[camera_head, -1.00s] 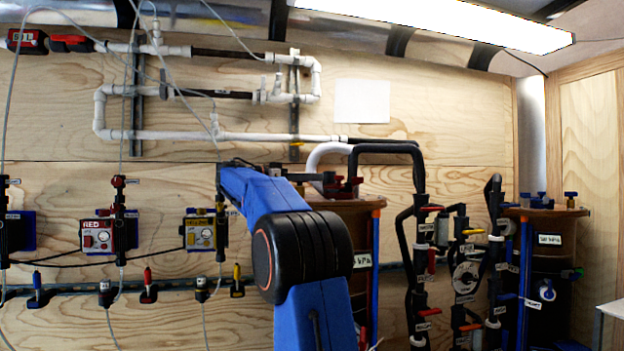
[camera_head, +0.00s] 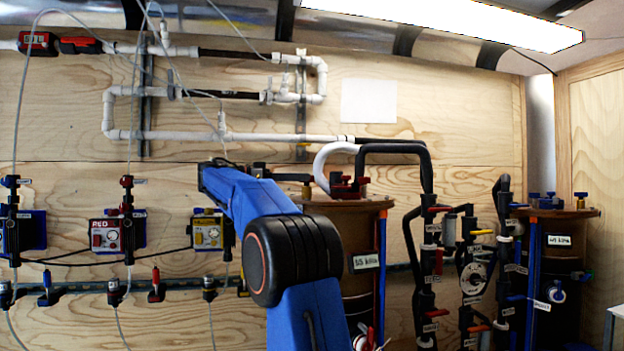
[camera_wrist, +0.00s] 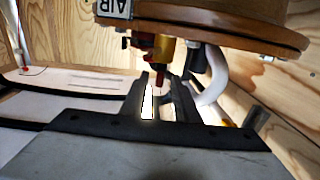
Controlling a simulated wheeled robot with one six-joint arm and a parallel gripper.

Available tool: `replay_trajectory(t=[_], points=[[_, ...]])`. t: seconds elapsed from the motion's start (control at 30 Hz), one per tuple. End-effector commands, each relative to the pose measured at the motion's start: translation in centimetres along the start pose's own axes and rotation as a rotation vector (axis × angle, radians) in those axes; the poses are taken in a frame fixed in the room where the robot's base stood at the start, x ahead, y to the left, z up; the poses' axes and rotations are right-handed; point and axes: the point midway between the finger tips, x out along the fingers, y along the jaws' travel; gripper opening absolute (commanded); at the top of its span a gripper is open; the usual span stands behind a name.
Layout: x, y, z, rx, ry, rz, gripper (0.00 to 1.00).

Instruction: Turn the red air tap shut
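In the wrist view, a red tap handle (camera_wrist: 159,78) shows just beyond and between my fingertips, close to a yellow fitting and a wooden disc with an AIR label (camera_wrist: 114,8). My gripper (camera_wrist: 158,88) has its two fingers apart with a bright gap between them. I cannot tell whether a finger touches the handle. In the head view, red taps (camera_head: 347,186) sit on top of the left brown vessel (camera_head: 360,215). My blue arm reaches up in front of this vessel, and my gripper's dark end (camera_head: 290,177) lies just left of the taps, partly hidden.
A white pipe (camera_head: 328,165) and black pipes (camera_head: 395,149) bend close over the left vessel. A second vessel (camera_head: 555,240) and valve-covered black pipes (camera_head: 475,275) stand to the right. Red and yellow boxes (camera_head: 110,235) hang on the wooden wall at left.

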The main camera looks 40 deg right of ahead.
Motion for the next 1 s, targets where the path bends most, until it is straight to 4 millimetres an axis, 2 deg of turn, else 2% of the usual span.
replay_trajectory(t=[0.03, 0.3, 0.5, 0.7, 1.0], points=[[-1.1, -0.1, 0.0, 0.0, 0.0, -0.003, 0.28], [-6.4, -0.1, 0.0, 0.0, 0.0, -0.002, 0.28], [-9.2, -0.1, 0.0, 0.0, 0.0, -0.001, 0.28], [-10.3, 0.0, 0.0, 0.0, -0.001, 0.0, 0.28], [-10.4, 0.0, 0.0, 0.0, 0.0, 0.001, 0.28]])
